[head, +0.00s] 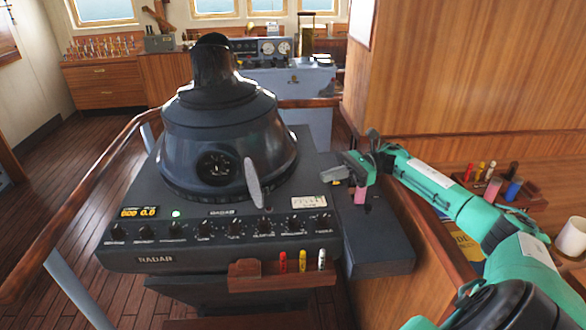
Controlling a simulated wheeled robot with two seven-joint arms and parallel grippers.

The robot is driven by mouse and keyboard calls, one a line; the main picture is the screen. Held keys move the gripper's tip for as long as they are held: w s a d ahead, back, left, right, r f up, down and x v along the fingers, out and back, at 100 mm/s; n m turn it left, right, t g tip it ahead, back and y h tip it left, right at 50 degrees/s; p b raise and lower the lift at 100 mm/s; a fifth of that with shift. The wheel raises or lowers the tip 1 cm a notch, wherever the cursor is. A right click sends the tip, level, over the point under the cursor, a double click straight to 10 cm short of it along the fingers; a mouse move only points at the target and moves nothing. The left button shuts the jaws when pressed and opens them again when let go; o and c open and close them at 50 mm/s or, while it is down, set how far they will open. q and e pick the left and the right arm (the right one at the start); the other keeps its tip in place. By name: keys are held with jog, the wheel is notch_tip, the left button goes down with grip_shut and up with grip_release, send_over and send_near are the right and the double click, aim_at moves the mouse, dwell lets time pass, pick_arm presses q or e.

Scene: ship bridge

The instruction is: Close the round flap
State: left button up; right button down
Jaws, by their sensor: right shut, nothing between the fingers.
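The round flap (253,182) is a light grey disc on the front of the dark radar housing (225,140). It stands swung out to the right of the round dial opening (215,168) and shows as a narrow tilted oval. The dial is uncovered. My right gripper (346,172) is shut and empty above the right side of the radar console, to the right of the flap and clearly apart from it. My left gripper is not in view.
The radar console has a row of knobs (235,228) along its front and a small wooden rack (283,273) with several markers below. A wooden handrail (90,200) runs at left. A mug (572,237) and a pen tray (508,190) stand at right.

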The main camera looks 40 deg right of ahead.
jog(key=p, duration=0.3)
send_near(256, 181)
pick_arm(q)
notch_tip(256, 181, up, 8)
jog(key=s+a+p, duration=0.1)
jog(key=p, duration=0.4)
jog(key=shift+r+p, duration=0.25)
jog(key=shift+p, duration=0.1)
pick_arm(e)
jog(key=a+f, duration=0.1)
jog(key=a, duration=0.1)
jog(key=a+f, duration=0.2)
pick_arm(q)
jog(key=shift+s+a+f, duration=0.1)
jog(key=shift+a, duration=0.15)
